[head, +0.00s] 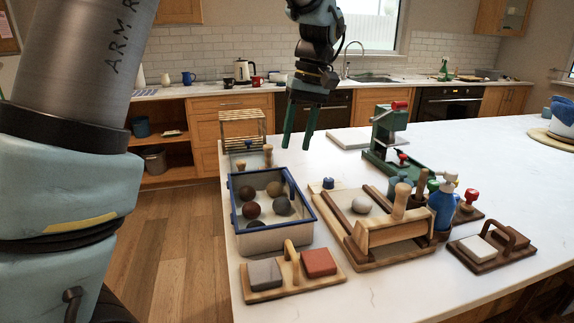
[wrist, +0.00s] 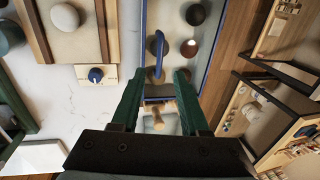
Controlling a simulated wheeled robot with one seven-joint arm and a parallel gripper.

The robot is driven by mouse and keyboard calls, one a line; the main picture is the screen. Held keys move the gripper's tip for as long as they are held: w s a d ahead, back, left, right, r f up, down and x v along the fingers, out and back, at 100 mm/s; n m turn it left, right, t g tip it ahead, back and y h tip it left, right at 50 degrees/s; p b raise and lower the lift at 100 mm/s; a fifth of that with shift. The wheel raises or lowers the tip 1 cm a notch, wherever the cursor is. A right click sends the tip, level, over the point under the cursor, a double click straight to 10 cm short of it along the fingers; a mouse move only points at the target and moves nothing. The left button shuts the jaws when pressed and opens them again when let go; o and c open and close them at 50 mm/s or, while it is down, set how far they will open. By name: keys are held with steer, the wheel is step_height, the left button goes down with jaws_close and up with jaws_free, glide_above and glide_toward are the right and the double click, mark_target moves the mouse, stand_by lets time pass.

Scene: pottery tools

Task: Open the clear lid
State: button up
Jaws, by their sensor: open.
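The bin (head: 275,240) is a beige box with a blue-rimmed top on the counter in the head view. Several clay balls (head: 252,210) show inside it through its top. The clear lid (wrist: 212,12) is hard to make out; a blue frame and a blue bar handle (wrist: 155,45) show in the wrist view. My gripper (head: 295,147) is open and empty, its green fingers pointing down above and behind the bin. In the wrist view the gripper (wrist: 158,76) has the handle just beyond its fingertips, apart from them. The lid looks closed, but its clear panel is barely visible.
A wooden tray with a roller (head: 385,228) stands right of the bin. A wooden caddy (head: 290,283) with two blocks lies in front. A green press (head: 385,150) and a small wooden rack (head: 242,145) stand behind. Bare counter (head: 330,300) shows at the front.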

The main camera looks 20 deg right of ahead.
mark_target(288, 177)
steer(key=f, duration=0.2)
steer(key=a+f+p, duration=0.1)
steer(key=f, duration=0.4)
steer(key=shift+a+f, duration=0.25)
steer(key=shift+a, duration=0.05)
jaws_close()
stand_by(1.1)
